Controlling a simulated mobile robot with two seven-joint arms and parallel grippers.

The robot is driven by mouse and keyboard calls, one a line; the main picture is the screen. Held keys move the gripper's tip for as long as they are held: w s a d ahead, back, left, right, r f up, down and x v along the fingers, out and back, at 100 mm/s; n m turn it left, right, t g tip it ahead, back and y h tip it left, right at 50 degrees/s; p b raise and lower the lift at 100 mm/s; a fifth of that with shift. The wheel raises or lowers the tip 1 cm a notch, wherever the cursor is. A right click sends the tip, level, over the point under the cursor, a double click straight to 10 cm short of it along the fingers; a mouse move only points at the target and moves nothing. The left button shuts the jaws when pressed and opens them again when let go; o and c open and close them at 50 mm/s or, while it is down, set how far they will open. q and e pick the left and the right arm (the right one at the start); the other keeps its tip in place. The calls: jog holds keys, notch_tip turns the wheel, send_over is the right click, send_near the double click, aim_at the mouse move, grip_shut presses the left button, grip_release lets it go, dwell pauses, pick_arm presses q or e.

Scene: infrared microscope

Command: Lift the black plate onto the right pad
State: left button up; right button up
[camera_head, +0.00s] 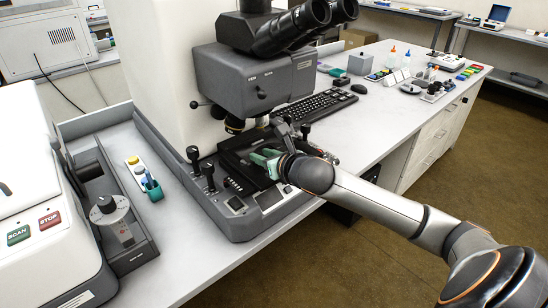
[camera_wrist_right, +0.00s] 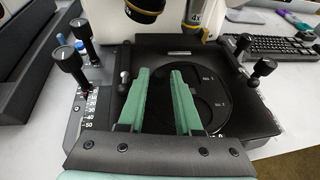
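My right gripper (camera_head: 266,158) reaches in over the microscope stage. In the right wrist view its two green fingers (camera_wrist_right: 160,73) are apart with nothing between them, above the stage. Below and beyond them lies a flat black plate-like surface (camera_wrist_right: 237,122) with a round dark disc (camera_wrist_right: 208,88) that bears small white labels. I cannot tell whether this surface is the task's black plate or the stage itself. I cannot make out a right pad. The gripper and arm hide part of the stage in the head view. My left gripper is not in view.
The microscope head (camera_head: 255,78) and objectives (camera_wrist_right: 145,10) hang close above the stage. Black knobs (camera_head: 208,172) stand at its left, and another knob (camera_wrist_right: 265,67) at its right. A keyboard (camera_head: 315,106) lies behind.

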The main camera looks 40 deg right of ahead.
jog(key=shift+w+f, duration=0.2)
jog(key=shift+w, duration=0.3)
grip_shut()
